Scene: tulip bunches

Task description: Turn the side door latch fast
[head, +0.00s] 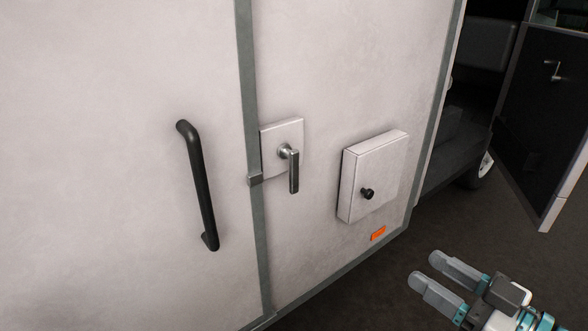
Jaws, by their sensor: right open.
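The side door latch (293,170) is a metal lever handle on a pale square plate (270,160), just right of a grey vertical seam. Its lever points straight down. The pale door panel (130,80) with a long black pull handle (197,185) lies left of the seam. My right gripper (428,272) is open and empty at the lower right, well apart from the latch. My left gripper is not in view.
A white box (385,170) with a black knob (367,194) sticks out from the wall right of the latch. An orange marker (378,233) is below it. A dark open door (550,100) stands at the far right. Dark ground (350,290) is clear below.

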